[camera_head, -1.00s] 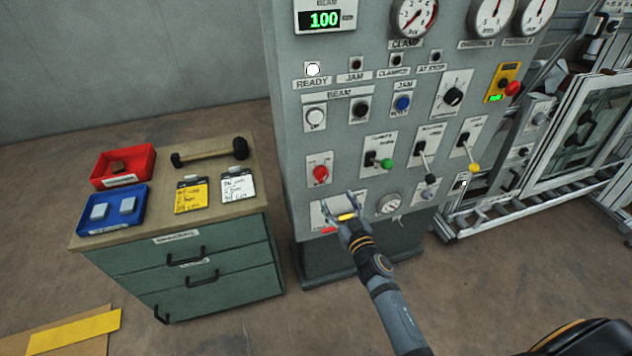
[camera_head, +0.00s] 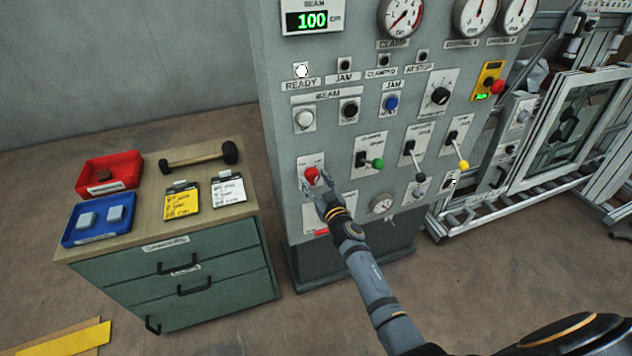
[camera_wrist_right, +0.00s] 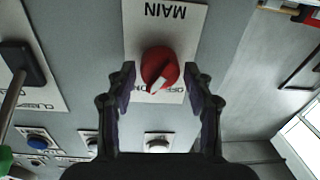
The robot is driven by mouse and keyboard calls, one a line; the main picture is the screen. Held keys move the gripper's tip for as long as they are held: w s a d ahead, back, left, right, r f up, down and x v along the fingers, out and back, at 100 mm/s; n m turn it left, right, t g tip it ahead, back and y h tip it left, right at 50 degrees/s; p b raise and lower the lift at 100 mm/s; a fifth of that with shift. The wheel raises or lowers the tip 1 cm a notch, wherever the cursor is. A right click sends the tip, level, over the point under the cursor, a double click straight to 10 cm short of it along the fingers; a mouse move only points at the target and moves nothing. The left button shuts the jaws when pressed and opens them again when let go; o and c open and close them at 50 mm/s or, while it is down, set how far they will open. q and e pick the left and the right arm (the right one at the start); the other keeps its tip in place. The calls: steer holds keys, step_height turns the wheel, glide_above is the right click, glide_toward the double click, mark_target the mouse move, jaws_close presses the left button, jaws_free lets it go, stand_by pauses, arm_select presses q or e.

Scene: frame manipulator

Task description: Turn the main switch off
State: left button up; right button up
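The main switch (camera_head: 312,176) is a red rotary knob on a white plate, low on the left of the grey panel. In the right wrist view the red knob (camera_wrist_right: 160,70) sits on a plate lettered MAIN, with a white pointer mark slanting across its lower part. My right gripper (camera_head: 318,190) is at the knob in the head view. In the wrist view the right gripper (camera_wrist_right: 161,85) is open, one finger on each side of the knob. I see gaps beside it; contact is not clear. My left gripper is not in view.
The grey panel (camera_head: 275,130) carries several other controls close by, including a green-knobbed lever (camera_head: 377,163) and a yellow-knobbed lever (camera_head: 462,165). A drawer cabinet (camera_head: 170,275) with trays and a mallet stands at the left.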

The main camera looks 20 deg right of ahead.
steer(key=c, duration=0.8)
steer(key=shift+o, duration=0.2)
steer(key=shift+n+p, duration=0.35)
steer(key=shift+n, duration=0.75)
steer(key=n, duration=0.3)
steer(key=shift+n+p, duration=0.3)
steer(key=n, duration=0.5)
steer(key=shift+n, duration=0.3)
steer(key=o, duration=1.2)
steer(key=shift+c, duration=0.2)
steer(key=shift+s, duration=0.15)
